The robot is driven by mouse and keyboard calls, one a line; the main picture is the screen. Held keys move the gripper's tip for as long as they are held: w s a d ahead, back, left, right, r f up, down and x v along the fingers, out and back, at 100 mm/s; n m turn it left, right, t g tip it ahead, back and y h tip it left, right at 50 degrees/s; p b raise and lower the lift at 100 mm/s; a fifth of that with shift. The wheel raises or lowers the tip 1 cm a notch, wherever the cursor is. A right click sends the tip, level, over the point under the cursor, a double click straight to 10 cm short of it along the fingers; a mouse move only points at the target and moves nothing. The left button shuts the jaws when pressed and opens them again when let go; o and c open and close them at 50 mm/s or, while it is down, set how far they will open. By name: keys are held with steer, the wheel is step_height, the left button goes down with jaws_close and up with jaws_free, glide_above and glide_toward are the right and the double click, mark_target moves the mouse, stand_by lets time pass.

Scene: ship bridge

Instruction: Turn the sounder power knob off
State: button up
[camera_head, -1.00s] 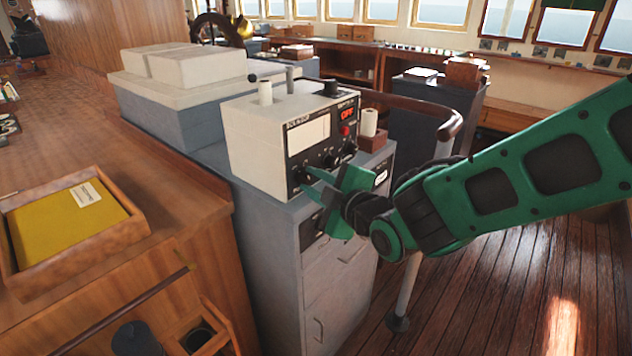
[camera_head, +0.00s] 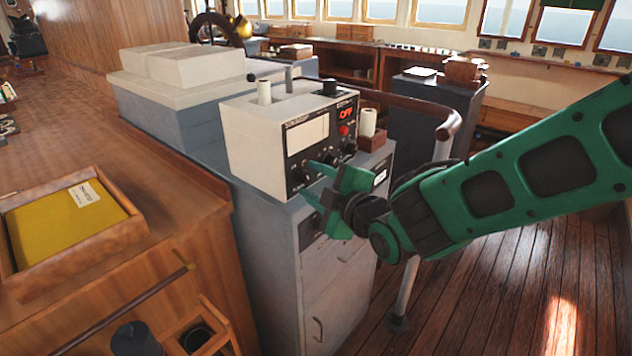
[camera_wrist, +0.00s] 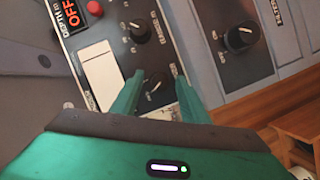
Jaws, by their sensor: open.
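The sounder (camera_head: 255,143) is a white box with a black front panel, standing on a grey cabinet. Its display reads OFF in red (camera_head: 346,113); that red sign also shows in the wrist view (camera_wrist: 76,12). My gripper (camera_head: 308,180) is open at the lower front of the panel. In the wrist view its two green fingers (camera_wrist: 158,92) stand either side of a small black knob (camera_wrist: 156,80). I cannot tell whether they touch it. Another black knob (camera_wrist: 140,33) sits above it. The labels are too small to tell which knob is the power knob.
A red button (camera_wrist: 95,8) sits beside the display. A separate panel with a larger black knob (camera_wrist: 239,39) is at right in the wrist view. A brown handrail (camera_head: 415,103) curves behind the sounder. A wooden tray (camera_head: 130,232) lies on the left counter.

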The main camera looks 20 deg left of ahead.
steer(key=v, duration=1)
steer(key=shift+d, duration=0.35)
steer(key=shift+d, duration=0.1)
steer(key=w+d+f+m+h, duration=0.2)
steer(key=w+d+m+h, duration=0.15)
steer(key=d, duration=0.55)
steer(key=w+d+f+m+h, duration=0.2)
steer(key=w+d+m+h, duration=0.15)
steer(key=d, duration=0.45)
steer(key=s+d+f+m+g+h, duration=0.1)
steer(key=d+f+m+h, duration=0.15)
steer(key=d, duration=0.55)
steer(key=s+d+f+m+g+h, duration=0.15)
steer(key=d+m, duration=0.25)
steer(key=d, duration=0.4)
steer(key=s+d+m+g+h, duration=0.1)
steer(key=s+d+m+g, duration=0.2)
steer(key=d, duration=0.4)
steer(key=s+d+m+g+h, duration=0.1)
steer(key=s+d+m, duration=0.3)
steer(key=s+d, duration=0.2)
steer(key=s+d+m+g, duration=0.2)
steer(key=s+m, duration=0.2)
steer(key=s, duration=0.3)
steer(key=s+d+m+g+y, duration=0.1)
steer(key=s+d+m+g, duration=0.1)
steer(key=s, duration=0.6)
steer(key=shift+s+d+m, duration=0.25)
steer(key=shift+d+m, duration=0.45)
steer(key=shift+m, duration=0.25)
